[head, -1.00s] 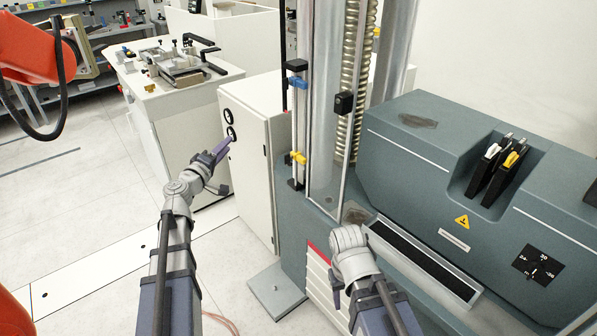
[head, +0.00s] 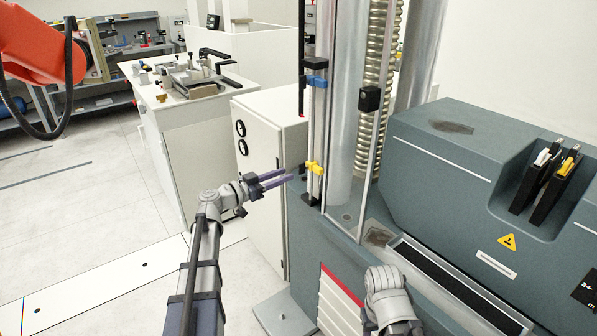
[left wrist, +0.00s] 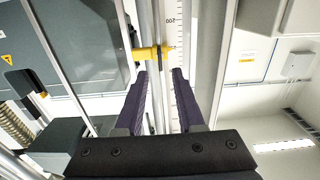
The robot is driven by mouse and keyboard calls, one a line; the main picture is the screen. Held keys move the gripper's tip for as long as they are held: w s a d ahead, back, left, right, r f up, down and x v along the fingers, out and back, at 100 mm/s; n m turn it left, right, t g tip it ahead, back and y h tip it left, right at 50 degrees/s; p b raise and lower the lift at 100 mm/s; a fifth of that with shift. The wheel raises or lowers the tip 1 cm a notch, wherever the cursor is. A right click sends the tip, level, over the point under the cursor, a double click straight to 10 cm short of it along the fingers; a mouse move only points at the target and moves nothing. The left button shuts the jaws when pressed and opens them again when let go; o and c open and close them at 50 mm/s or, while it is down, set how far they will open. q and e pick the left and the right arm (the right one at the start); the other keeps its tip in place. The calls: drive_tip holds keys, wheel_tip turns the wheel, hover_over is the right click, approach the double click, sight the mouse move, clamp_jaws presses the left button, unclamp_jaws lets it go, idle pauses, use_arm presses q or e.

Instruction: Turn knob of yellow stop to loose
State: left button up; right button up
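The yellow stop (head: 316,168) sits low on the thin vertical rod at the left side of the testing machine. It also shows in the left wrist view (left wrist: 148,53), with its small knob end pointing right. My left gripper (head: 289,177) is open and empty, its purple fingers pointing at the stop from the left, a short gap away. In the left wrist view both fingers (left wrist: 159,74) lie just below the stop, one on each side of the rod. My right arm shows at the bottom of the head view, but its gripper does not.
A blue stop (head: 316,81) sits higher on the same rod, under a black block. The machine's glass-clear column and grey base (head: 340,250) stand right behind the rod. A white cabinet (head: 262,180) stands close behind my left gripper. The floor at left is clear.

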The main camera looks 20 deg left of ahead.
sight(303, 168)
use_arm(q)
drive_tip(key=x, duration=0.6)
drive_tip(key=shift+c, duration=0.4)
clamp_jaws()
